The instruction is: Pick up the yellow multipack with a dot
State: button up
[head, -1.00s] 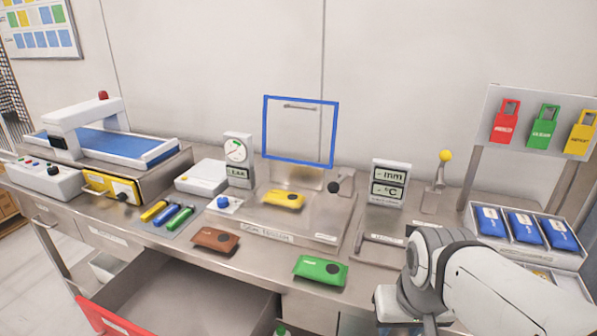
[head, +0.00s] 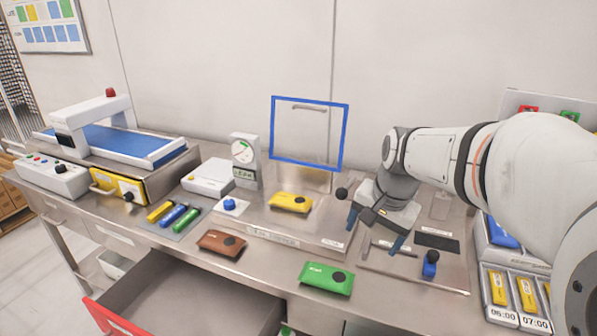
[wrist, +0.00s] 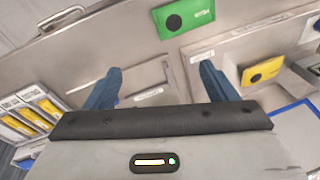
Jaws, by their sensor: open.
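The yellow multipack with a dark dot (head: 291,202) lies on the raised metal platform behind the counter's front edge, below the blue frame. It also shows at the right in the wrist view (wrist: 262,72). My gripper (head: 374,236) is to the right of the yellow pack, above the counter, with its two blue fingers apart and nothing between them.
A green pack (head: 326,278) and a brown pack (head: 221,243) lie along the front. A blue upright frame (head: 309,164) stands behind the yellow pack. A blue-topped knob (head: 430,262) and a black pad (head: 437,242) are right of my gripper. An open drawer (head: 190,295) is below.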

jog(key=shift+o, duration=0.5)
jog(key=w+a+m+y+p, duration=0.1)
jog(key=w+a+m, duration=0.5)
jog(key=w, duration=1.1)
jog(key=shift+a+r+m+g+p, duration=0.35)
jog(key=shift+m+p, duration=0.25)
jog(key=shift+p, duration=0.2)
jog(key=m+y+p, duration=0.2)
jog(key=m+p, duration=0.1)
jog(key=m, duration=0.5)
send_near(292, 197)
jog(key=shift+w+a+f, duration=0.15)
jog(key=shift+w+f, duration=0.05)
jog(key=shift+f, duration=0.15)
jog(key=shift+w+a+f, duration=0.15)
jog(key=shift+a+f, duration=0.05)
jog(key=shift+f, duration=0.05)
jog(key=x, duration=0.2)
jog(key=p+x, duration=0.1)
jog(key=x, duration=0.5)
jog(key=shift+s, duration=0.25)
jog(key=shift+d+r, duration=0.1)
jog(key=c, duration=1.2)
